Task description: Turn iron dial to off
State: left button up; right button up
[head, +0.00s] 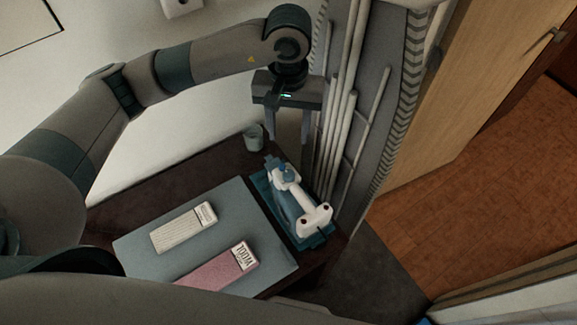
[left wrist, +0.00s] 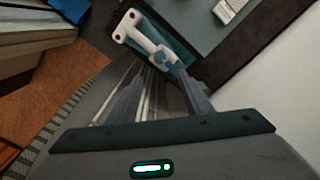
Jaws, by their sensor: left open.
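A white and blue iron (head: 290,197) lies on a teal tray (head: 311,243) at the right end of the dark table. In the left wrist view the iron (left wrist: 150,38) shows just beyond my fingertips. A small blue knob (head: 284,172), which looks like the dial, sits on top near the iron's upper end; its setting is too small to read. My left gripper (head: 287,138) is open and empty, with its fingers pointing down above the upper end of the iron, apart from it. In the left wrist view the open fingers of my left gripper (left wrist: 160,80) straddle the line to the iron.
A grey-blue mat (head: 140,243) beside the iron holds a cream box (head: 184,228) and a pink box (head: 220,266). A small grey-green cup (head: 253,138) stands near my left gripper. A grey panel with pale vertical rods (head: 345,120) rises close to the iron's right.

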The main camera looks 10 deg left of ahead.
pick_arm(q)
jog(key=p, duration=0.7)
send_near(289, 174)
notch_tip(289, 174, down, 7)
jog(key=shift+s, duration=0.1)
jog(key=shift+f, duration=0.65)
jog(key=shift+c, duration=0.3)
jog(key=c, duration=1)
